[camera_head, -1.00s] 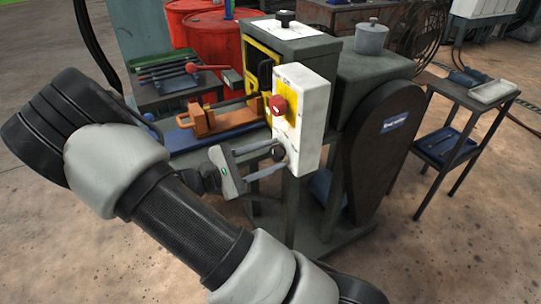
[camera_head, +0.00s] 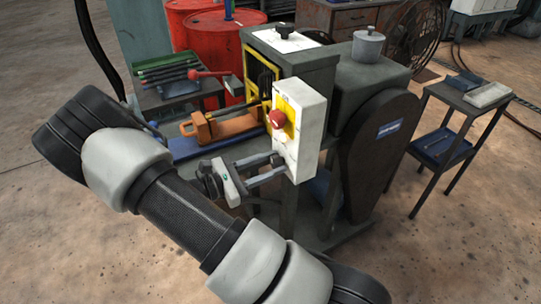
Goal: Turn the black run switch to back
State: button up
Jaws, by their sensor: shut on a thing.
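The white control box (camera_head: 309,128) stands upright on the front of the machine. A red knob (camera_head: 276,119) sits on a yellow panel (camera_head: 289,107) on its left face. The black run switch is low on that same face, mostly hidden by my fingers, so I cannot read which way it points. My gripper (camera_head: 277,165) reaches in from the left, with its two fingers at the lower part of the box. It is shut on the black run switch. My arm crosses the lower left of the view.
An orange vise (camera_head: 228,127) lies left of the box on the bench. A dark belt guard (camera_head: 378,160) stands close on the right. A side table (camera_head: 462,100) with trays is further right. Red drums (camera_head: 200,75) stand behind. The floor at lower right is clear.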

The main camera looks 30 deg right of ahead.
jog(key=n+p, duration=0.3)
jog(key=n, duration=0.2)
jog(key=shift+p, duration=0.35)
dwell(0.4)
jog(key=o, duration=1.1)
jog(key=shift+c, duration=0.2)
jog(key=a, duration=1.7)
jog(key=shift+s+a, duration=0.25)
jog(key=shift+s, duration=0.05)
